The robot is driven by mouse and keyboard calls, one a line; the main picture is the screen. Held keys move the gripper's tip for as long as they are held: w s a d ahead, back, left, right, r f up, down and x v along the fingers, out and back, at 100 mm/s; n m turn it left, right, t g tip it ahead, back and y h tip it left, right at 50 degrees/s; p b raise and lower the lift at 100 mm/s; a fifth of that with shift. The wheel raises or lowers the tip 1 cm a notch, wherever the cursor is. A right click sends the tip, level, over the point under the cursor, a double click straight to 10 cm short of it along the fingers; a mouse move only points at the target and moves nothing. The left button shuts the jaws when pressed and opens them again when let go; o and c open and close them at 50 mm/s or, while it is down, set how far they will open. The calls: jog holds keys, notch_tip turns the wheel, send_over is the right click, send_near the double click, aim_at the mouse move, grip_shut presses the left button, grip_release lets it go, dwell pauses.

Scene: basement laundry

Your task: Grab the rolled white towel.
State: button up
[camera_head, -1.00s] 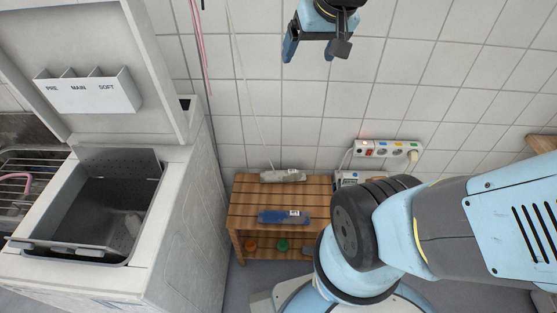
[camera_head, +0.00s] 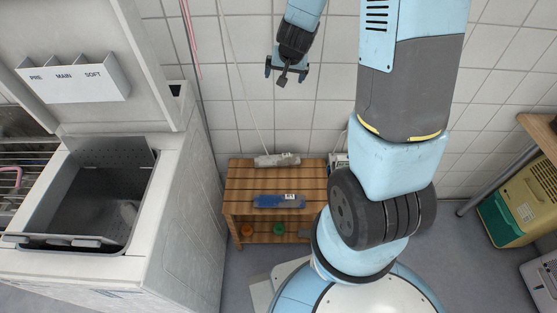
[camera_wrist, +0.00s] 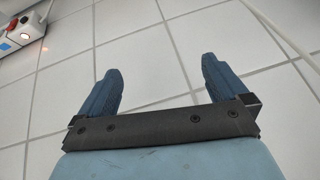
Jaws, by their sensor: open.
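A greyish-white roll with a printed label (camera_head: 277,160), which looks like the rolled white towel, lies along the back edge of the low wooden slatted bench (camera_head: 240,184) in the head view. A blue rolled item (camera_head: 279,201) with a label lies in front of it on the same bench. My gripper (camera_head: 286,72) is above and behind the bench, in front of the tiled wall, apart from both rolls. In the wrist view its two blue fingers (camera_wrist: 160,78) are spread with only wall tiles between them. The towel does not show in the wrist view.
An open-lidded top-loading washer (camera_head: 175,225) stands left of the bench. A thin cord (camera_head: 240,80) hangs down the wall towards the white roll. A power strip (camera_wrist: 22,25) shows at the wrist view's upper left. A green-yellow case (camera_head: 510,210) stands at right under a table.

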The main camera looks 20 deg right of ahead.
jog(key=d+f+m+g+h, duration=0.15)
jog(key=d+f, duration=0.25)
jog(key=f, duration=0.8)
jog(key=m+h, duration=1)
jog(key=m, duration=0.3)
send_near(274, 160)
jog(key=x, duration=0.3)
jog(key=shift+s+d+f+n, duration=0.2)
jog(key=shift+s+n, duration=0.05)
jog(key=shift+x, duration=1.15)
jog(key=shift+w+x, duration=0.15)
jog(key=shift+x, duration=1.1)
jog(key=shift+w+x, duration=0.2)
jog(key=shift+x, duration=1.1)
jog(key=shift+r, duration=0.15)
jog(key=shift+c, duration=0.5)
